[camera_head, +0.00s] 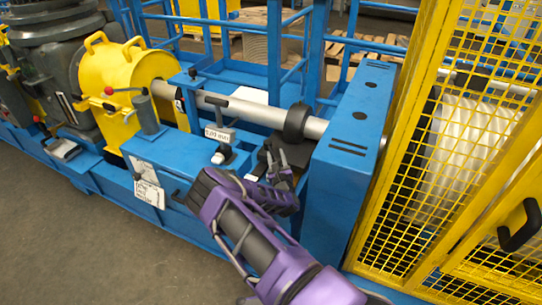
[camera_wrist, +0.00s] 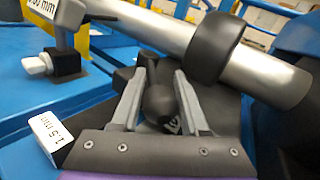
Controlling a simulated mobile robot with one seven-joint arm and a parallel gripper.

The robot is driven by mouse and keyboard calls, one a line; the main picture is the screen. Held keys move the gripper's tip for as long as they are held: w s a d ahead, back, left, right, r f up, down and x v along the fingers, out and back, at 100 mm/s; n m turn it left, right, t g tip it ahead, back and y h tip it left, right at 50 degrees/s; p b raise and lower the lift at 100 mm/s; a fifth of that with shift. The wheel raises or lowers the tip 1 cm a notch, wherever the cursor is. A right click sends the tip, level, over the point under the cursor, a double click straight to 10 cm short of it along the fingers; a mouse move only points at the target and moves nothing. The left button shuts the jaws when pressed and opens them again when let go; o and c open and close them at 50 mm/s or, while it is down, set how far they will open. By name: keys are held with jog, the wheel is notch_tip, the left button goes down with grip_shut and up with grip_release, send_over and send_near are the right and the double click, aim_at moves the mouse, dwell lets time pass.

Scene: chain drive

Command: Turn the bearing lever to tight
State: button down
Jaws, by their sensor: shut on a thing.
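The bearing lever, a dark lever with a round black knob (camera_wrist: 158,103), stands beside the bearing below the steel shaft. In the wrist view the knob sits between the two grey fingers of my gripper (camera_wrist: 160,80), which is shut on it. In the head view my gripper (camera_head: 278,160) reaches in from the lower right, just below the black collar, and its fingers mostly hide the lever. No marking for tight is readable; a scrap of white lettering beside the knob is partly covered by a finger.
The steel shaft (camera_head: 245,111) with its black collar (camera_head: 298,121) runs close above my gripper. A blue housing (camera_head: 347,160) stands close to the right, then a yellow mesh guard (camera_head: 440,150). A gauge display (camera_head: 219,135) sits left. Floor at lower left is clear.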

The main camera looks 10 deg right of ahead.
jog(key=shift+d, duration=0.5)
jog(key=shift+c, duration=2.2)
grip_release()
jog(key=shift+a, duration=0.15)
jog(key=shift+a, duration=0.1)
jog(key=s+p, duration=0.1)
jog(key=s, duration=1.6)
jog(key=shift+s+a, duration=0.2)
jog(key=shift+a, duration=0.15)
